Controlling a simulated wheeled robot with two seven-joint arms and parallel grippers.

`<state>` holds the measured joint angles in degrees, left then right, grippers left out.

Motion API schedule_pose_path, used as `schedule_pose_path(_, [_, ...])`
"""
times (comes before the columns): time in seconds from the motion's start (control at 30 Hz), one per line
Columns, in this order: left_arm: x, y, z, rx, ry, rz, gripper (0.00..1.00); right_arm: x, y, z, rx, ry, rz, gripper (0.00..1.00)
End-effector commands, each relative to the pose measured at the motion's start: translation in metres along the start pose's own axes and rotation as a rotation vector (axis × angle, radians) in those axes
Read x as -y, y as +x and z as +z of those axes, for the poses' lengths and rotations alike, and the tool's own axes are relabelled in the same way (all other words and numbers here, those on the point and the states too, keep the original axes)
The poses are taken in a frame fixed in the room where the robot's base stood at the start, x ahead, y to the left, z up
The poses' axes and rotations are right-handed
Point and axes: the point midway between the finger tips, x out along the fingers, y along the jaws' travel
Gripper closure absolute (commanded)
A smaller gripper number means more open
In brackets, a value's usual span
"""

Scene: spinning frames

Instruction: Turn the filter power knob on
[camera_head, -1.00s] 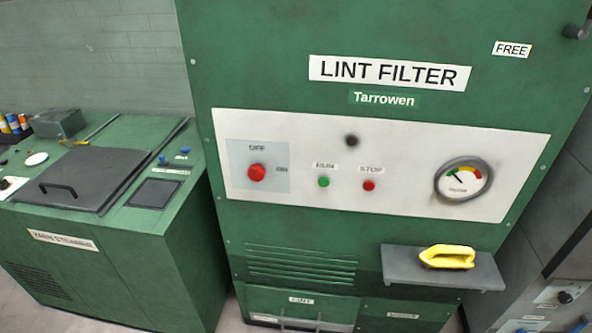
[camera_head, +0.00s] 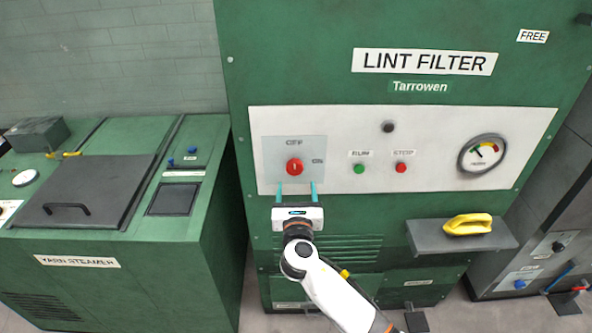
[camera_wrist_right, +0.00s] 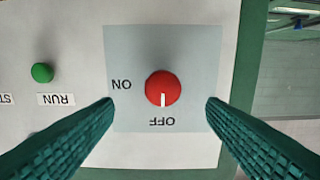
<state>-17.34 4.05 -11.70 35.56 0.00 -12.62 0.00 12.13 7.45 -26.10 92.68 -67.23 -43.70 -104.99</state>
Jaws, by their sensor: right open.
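The red power knob (camera_head: 294,167) is on a pale blue plate (camera_head: 316,148) at the left of the white panel of the green lint filter. The plate carries an OFF label above the knob and an ON label to its right. In the right wrist view, which is upside down, the white mark of the knob (camera_wrist_right: 163,88) points at OFF. My right gripper (camera_head: 296,188) is open and empty just below the knob in the head view. In the wrist view its teal fingers stand wide on both sides of the knob, not touching it. My left gripper is not in view.
The green run button (camera_head: 359,168), red stop button (camera_head: 401,167) and gauge (camera_head: 482,155) are to the right on the panel. A grey shelf (camera_head: 425,238) with a yellow handled object (camera_head: 467,224) juts out lower right. The yarn steamer (camera_head: 190,268) stands at left.

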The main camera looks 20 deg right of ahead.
Motion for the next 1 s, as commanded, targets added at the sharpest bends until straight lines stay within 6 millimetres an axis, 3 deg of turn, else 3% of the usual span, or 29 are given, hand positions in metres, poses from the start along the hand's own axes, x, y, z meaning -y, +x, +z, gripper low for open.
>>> schedule_pose_path(0.2, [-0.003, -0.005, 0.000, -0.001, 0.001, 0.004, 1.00, 0.000, 0.044, -0.001, 0.001, 0.002, 0.000, 0.35])
schedule_pose_path(0.4, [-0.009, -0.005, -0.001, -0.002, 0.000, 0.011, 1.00, 0.000, 0.069, 0.000, 0.001, 0.003, 0.001, 0.35])
schedule_pose_path(0.8, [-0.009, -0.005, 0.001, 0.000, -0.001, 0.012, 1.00, 0.000, 0.076, 0.001, 0.003, 0.005, -0.001, 0.35])
schedule_pose_path(1.0, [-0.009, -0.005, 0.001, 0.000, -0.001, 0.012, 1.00, 0.000, 0.075, 0.001, 0.003, 0.005, -0.001, 0.67])
